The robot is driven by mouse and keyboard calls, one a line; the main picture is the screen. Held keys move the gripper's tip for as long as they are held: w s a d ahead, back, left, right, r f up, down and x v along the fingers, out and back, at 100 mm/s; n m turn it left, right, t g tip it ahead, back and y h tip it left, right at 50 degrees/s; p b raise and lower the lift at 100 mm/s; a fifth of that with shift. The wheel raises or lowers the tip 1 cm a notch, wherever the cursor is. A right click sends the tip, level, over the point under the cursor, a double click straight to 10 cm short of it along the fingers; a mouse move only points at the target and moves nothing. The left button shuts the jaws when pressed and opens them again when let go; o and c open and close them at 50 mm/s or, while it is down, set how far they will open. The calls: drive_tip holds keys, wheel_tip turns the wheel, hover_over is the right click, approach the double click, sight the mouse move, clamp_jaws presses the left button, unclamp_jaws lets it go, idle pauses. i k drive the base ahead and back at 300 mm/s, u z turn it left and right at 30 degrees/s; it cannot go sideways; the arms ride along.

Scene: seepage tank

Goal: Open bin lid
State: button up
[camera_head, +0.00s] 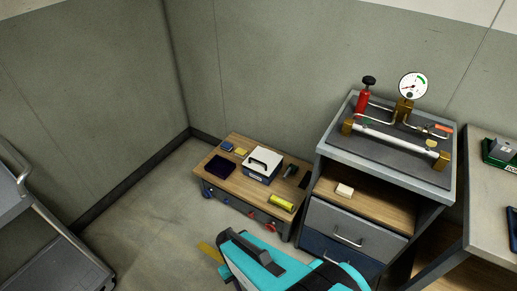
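No container here can be clearly identified as the bin. A white and blue box (264,161) with a dark, handle-like bar on top stands on the low wooden-topped bench; its top appears closed. A dark open tray (221,166) is at the left of that bench. Teal and black parts, apparently my own arm, cover the bottom centre, in front of the bench. I cannot make out gripper fingers. A small yellow piece (211,252) shows at the left of the teal parts; I cannot tell what it belongs to.
The low bench (240,186) also holds a yellow cylinder (282,203) and small items. Right of it, a grey drawer cabinet (352,222) carries a rig with a pressure gauge (413,86). A grey cart (50,250) stands at far left. Floor between cart and bench is clear.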

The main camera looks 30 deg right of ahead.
sight(263, 160)
drive_tip(key=z, duration=0.35)
drive_tip(key=i, duration=0.85)
drive_tip(key=z, duration=0.3)
